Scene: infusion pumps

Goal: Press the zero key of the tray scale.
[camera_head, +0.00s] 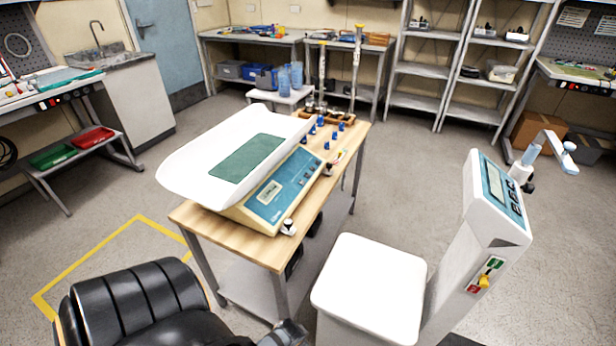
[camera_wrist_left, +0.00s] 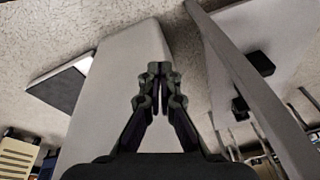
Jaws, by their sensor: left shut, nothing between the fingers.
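The tray scale (camera_head: 272,205) stands on a wooden-topped table. It has a white tray (camera_head: 190,165) with a green mat (camera_head: 245,158) and a sloped blue front panel with a small display (camera_head: 269,193). Small keys show to the right of the display, but their labels are too small to read, so I cannot tell which is the zero key. My left gripper (camera_wrist_left: 158,72) shows in the left wrist view with its fingers together and nothing between them. It is apart from the scale, which I cannot make out in that view. My right gripper is not in view.
The wooden table (camera_head: 195,217) carries several blue weights (camera_head: 326,146) behind the scale. A white pedestal device with a blue panel (camera_head: 502,190) stands to the right. A black padded seat (camera_head: 130,300) is at the lower left. Shelving (camera_head: 425,70) lines the back; open floor lies between.

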